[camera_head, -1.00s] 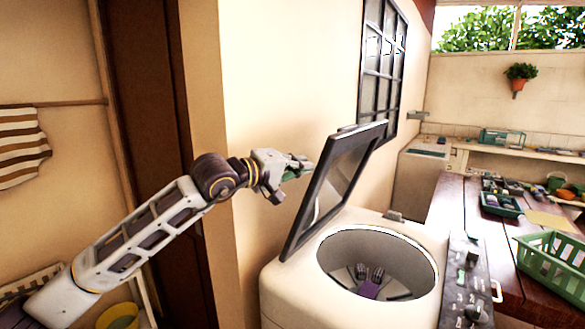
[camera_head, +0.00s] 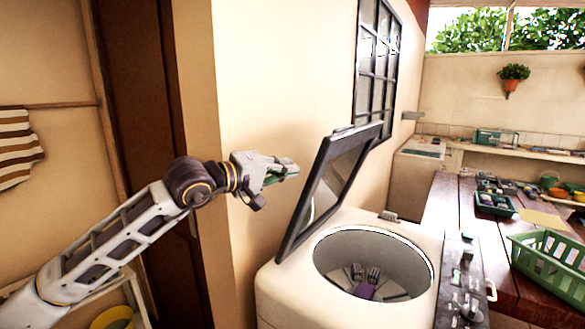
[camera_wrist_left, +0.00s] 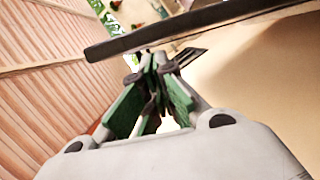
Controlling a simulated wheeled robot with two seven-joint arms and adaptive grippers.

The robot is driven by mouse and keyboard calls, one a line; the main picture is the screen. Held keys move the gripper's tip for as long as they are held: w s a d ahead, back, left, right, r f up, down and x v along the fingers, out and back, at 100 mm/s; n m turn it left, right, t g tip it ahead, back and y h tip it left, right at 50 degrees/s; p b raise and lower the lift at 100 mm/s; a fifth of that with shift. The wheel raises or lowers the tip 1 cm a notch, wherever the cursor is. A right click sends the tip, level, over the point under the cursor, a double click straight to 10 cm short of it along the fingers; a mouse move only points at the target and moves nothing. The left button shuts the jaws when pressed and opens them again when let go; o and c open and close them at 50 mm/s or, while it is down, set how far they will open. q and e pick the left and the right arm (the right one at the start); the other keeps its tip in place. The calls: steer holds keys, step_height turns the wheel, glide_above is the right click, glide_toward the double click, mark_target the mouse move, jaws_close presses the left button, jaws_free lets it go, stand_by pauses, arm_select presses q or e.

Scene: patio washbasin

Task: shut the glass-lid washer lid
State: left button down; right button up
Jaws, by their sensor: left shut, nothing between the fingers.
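The washer (camera_head: 345,285) is a cream top-loader in the lower middle of the head view. Its dark-framed glass lid (camera_head: 335,185) stands raised and tilted, hinged at the left of the round drum opening. My left gripper (camera_head: 290,170) is shut and empty, to the left of the lid near its upper part, behind its outer face. In the left wrist view the green-padded fingers (camera_wrist_left: 155,65) are together, and the dark lid edge (camera_wrist_left: 200,30) crosses just beyond them. Whether they touch cannot be told. My right gripper is not in view.
The drum holds a purple item (camera_head: 366,290). A control panel (camera_head: 462,275) lies along the washer's right side. A wooden table (camera_head: 450,200) with a green basket (camera_head: 550,260) stands at right. The cream wall and barred window (camera_head: 378,70) are behind the lid.

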arm_select(q)
steer(key=v, duration=0.8)
stand_by(0.4)
